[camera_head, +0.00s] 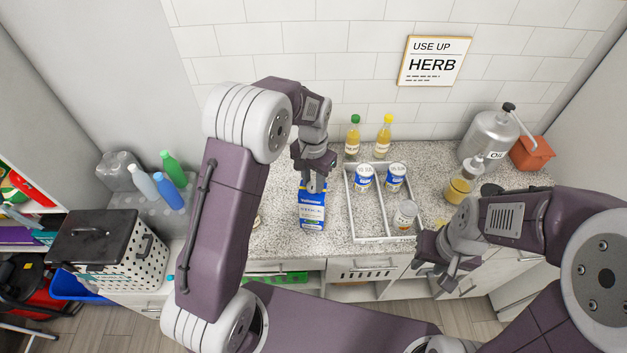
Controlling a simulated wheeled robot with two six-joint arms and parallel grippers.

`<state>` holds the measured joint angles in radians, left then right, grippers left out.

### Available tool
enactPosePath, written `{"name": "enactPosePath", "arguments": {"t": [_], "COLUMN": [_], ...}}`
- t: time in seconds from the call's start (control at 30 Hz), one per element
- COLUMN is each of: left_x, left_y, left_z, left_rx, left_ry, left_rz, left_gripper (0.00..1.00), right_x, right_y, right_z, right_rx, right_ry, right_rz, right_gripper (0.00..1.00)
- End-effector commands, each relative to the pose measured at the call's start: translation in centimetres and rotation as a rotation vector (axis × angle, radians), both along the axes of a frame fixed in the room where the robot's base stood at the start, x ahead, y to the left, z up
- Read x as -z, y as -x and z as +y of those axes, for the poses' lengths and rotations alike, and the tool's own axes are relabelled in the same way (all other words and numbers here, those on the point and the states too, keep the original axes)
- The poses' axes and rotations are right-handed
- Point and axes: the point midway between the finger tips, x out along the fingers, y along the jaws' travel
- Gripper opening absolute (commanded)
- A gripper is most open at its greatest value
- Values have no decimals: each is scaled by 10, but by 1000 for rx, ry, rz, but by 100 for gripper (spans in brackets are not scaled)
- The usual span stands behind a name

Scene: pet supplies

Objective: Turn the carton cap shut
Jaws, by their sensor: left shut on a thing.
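The carton (312,211) is blue, white and yellow with the word "STOCK" on it. It stands upright on the speckled counter, left of the tray. My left gripper (315,185) reaches down from above and is shut at the carton's top. The cap itself is hidden by the gripper's fingers. My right gripper (438,279) hangs in front of the counter's edge, to the right of the carton and apart from it. Its fingers look spread and nothing shows between them.
A white tray (352,219) holds two blue-and-white tubs (363,178) (396,177) and a jar (404,214). Two bottles (353,136) (382,137) stand behind it. An oil canister (489,137) and pump bottle (461,186) stand right. Counter left of the carton is mostly clear.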

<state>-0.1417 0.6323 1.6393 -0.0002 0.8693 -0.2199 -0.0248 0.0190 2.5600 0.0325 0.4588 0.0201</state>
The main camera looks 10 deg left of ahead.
Motion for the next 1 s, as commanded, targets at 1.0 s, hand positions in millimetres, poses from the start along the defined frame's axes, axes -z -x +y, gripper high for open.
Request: {"name": "enactPosePath", "arguments": {"t": [1.0], "left_x": [-90], "left_y": [1], "left_z": [1], "left_rx": [-1], "left_ry": [0], "left_rz": [2], "left_gripper": [52], "right_x": [10], "right_y": [0], "right_z": [0], "right_rx": [0], "right_ry": [0], "right_rz": [0], "right_gripper": [36]}}
